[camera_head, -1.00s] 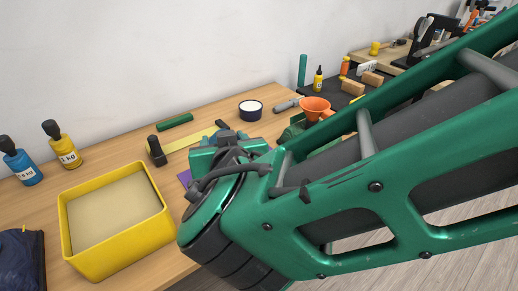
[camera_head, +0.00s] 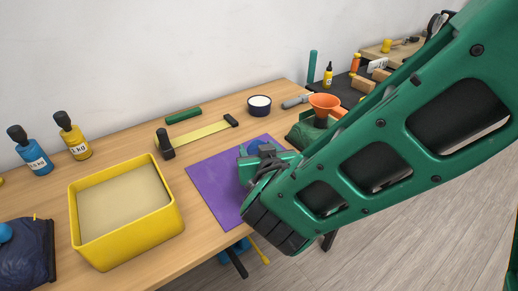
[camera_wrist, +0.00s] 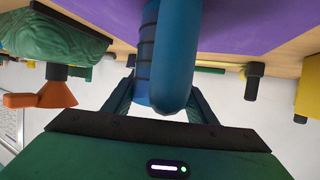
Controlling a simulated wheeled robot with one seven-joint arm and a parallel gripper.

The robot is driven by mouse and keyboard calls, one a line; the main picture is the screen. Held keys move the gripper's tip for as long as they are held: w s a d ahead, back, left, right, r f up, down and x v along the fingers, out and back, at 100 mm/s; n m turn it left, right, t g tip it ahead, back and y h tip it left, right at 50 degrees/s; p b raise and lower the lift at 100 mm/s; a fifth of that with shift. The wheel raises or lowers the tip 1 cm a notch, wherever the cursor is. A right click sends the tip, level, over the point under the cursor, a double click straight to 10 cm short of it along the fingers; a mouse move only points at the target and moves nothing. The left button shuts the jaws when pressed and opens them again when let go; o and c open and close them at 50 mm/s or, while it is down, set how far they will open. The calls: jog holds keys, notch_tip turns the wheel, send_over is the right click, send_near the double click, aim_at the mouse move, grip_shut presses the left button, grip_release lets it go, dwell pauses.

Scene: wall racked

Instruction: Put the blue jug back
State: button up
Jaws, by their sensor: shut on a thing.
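The blue jug (camera_wrist: 172,60) is between the fingers of my gripper (camera_wrist: 160,98) in the wrist view, with a rounded blue part, likely its handle, close to the camera. My gripper is shut on it. In the head view my gripper (camera_head: 265,160) is over the right part of a purple mat (camera_head: 213,180). Only a small blue piece of the jug (camera_head: 266,148) shows there; my arm hides the rest. I cannot tell whether the jug touches the mat.
A yellow bin (camera_head: 125,245) stands left of the mat. Blue (camera_head: 31,158) and yellow (camera_head: 75,140) bottles stand behind it.

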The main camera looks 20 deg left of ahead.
jog(key=shift+f, duration=0.1)
jog(key=o, duration=1.2)
